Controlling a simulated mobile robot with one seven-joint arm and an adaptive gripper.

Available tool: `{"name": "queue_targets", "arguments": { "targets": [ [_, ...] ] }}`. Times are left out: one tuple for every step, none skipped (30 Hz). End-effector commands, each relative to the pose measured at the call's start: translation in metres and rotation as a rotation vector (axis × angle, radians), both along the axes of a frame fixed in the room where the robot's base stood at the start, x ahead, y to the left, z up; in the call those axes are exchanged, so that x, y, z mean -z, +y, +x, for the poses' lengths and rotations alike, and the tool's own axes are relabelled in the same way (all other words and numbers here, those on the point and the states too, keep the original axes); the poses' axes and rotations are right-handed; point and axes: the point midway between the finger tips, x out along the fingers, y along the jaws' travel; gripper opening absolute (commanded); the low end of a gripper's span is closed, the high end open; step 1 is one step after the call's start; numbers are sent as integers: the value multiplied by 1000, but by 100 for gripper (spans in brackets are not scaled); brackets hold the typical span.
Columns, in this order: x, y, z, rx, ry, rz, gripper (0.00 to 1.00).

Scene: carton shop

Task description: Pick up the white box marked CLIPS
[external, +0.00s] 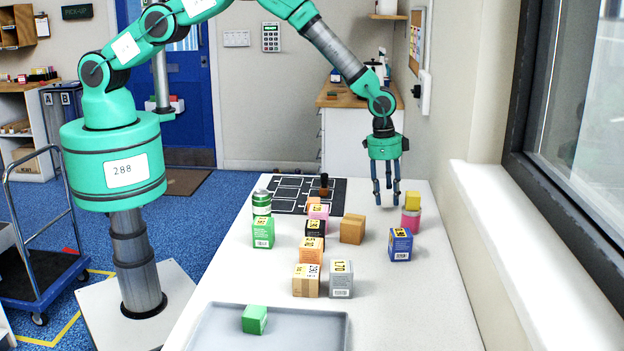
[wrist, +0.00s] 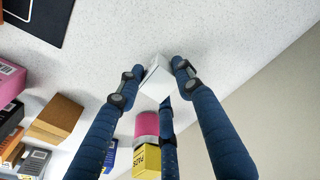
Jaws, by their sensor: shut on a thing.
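In the wrist view a small white box (wrist: 158,82) sits between the dark blue fingers of my gripper (wrist: 160,74). The fingertips are closed against its sides. A third finger reaches it from below in that picture. No CLIPS marking can be read on the faces that show. In the external view my gripper (external: 387,192) points down over the far right part of the white table (external: 420,290), and the fingers mostly hide the box. Whether the box is touching the table or just above it I cannot tell.
A yellow box (external: 412,200) stands on a pink cylinder (external: 410,220) close beside my gripper. A blue box (external: 400,244), a brown box (external: 352,229) and several other cartons stand nearer. A grey tray (external: 300,335) holds a green box (external: 254,319). The wall and window ledge run along the right.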

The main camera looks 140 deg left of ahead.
Motion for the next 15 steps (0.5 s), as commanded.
{"name": "queue_targets", "arguments": {
  "targets": [
    [-7,1,1,0,-2,2,9],
    [-10,1,1,0,-2,2,9],
    [-15,1,1,0,-3,3,9],
    [-20,1,1,0,-3,3,9],
    [-20,-1,-2,0,-1,1,9],
    [-19,-5,-6,0,1,-1,9],
    [-20,-8,-9,0,1,-1,9],
    [-20,-10,-12,0,1,-1,9],
    [-20,-14,-17,0,1,-1,9],
    [-21,-17,-20,0,0,0,9],
    [-22,-20,-23,0,0,0,9],
    [-22,-24,-28,0,1,-1,9],
    [-23,-27,-31,0,0,0,9],
    [-23,-30,-35,0,0,0,9],
    [-24,-34,-40,0,0,0,9]
  ]
}}
